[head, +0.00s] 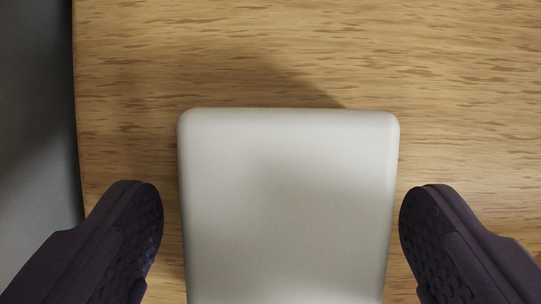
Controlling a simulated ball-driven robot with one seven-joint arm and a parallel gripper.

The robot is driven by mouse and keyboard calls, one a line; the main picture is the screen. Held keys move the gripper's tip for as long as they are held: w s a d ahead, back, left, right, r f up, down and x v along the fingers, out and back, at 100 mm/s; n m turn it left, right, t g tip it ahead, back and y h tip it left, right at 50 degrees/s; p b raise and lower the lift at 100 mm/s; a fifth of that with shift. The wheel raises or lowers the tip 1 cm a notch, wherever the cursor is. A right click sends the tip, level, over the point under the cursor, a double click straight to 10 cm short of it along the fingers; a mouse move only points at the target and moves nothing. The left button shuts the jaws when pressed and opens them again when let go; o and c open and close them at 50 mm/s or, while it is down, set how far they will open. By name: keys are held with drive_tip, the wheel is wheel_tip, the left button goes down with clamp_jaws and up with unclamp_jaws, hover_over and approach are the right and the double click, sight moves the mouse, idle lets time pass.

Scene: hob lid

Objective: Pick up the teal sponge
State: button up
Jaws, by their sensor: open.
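A pale grey-white block (290,205) with rounded corners lies on the wooden surface in the head view. It is centred low in the picture, and its near end runs out of the bottom edge. Nothing teal shows; I cannot tell whether this block is the sponge. My gripper (281,195) is open, with one dark, textured finger on each side of the block. A gap of wood shows between each fingertip and the block, so the visible tips are apart from it.
The wooden surface (440,70) is bare beyond the block and to the right. Its left edge runs down the left of the picture, close to my left finger. A grey area (35,120) lies past that edge.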

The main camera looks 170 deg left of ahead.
drive_tip(key=shift+w+f, duration=0.1)
drive_tip(key=shift+f, duration=0.05)
drive_tip(key=shift+c, duration=0.6)
drive_tip(key=c, duration=0.9)
drive_tip(key=shift+r+p, duration=0.2)
drive_tip(key=shift+p, duration=0.1)
